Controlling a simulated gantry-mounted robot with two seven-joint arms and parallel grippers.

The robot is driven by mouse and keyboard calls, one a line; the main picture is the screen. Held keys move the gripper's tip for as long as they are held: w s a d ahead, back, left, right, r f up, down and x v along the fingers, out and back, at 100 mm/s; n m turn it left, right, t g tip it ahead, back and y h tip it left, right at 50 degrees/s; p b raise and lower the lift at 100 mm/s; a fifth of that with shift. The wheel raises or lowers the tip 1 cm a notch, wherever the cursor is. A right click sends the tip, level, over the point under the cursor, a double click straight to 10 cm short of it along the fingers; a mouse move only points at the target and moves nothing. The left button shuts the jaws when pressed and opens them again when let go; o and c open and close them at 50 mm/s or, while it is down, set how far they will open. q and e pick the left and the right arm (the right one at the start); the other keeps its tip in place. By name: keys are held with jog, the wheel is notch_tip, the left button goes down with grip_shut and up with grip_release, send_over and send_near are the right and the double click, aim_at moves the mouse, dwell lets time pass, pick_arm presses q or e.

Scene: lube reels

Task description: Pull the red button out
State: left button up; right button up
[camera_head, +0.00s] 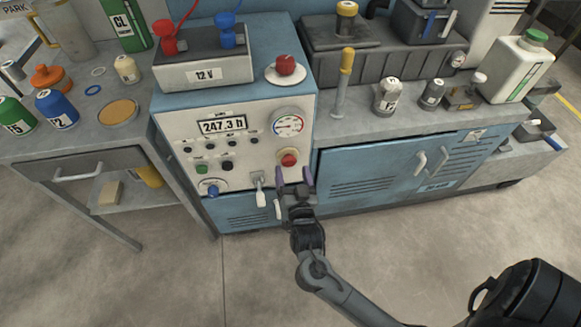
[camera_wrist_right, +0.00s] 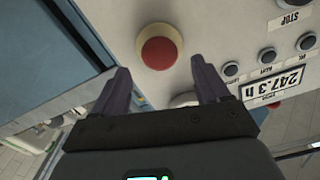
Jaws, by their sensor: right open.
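The red button (camera_head: 289,159) sits on the front face of the control panel (camera_head: 180,130), below the round gauge and to the right of the small knobs. In the right wrist view the red button (camera_wrist_right: 159,52) shows in a pale ring, just beyond and between the fingertips. My right gripper (camera_head: 294,178) is open and empty, its two fingers pointing at the panel just below the button; it also shows in the right wrist view (camera_wrist_right: 162,78). I cannot tell whether a finger touches the panel. My left gripper is in neither view.
A second red button (camera_head: 286,65) stands on top of the cabinet. A gauge (camera_head: 288,124), a display (camera_head: 222,126) and a white-handled lever (camera_head: 260,190) are on the panel around the button. Blue cabinet doors (camera_head: 370,175) extend right. The floor in front is clear.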

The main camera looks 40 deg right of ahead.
aim_at(290, 163)
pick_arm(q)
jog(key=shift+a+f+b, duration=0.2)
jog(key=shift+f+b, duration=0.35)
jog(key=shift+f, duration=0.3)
pick_arm(e)
jog(key=shift+x, duration=1.85)
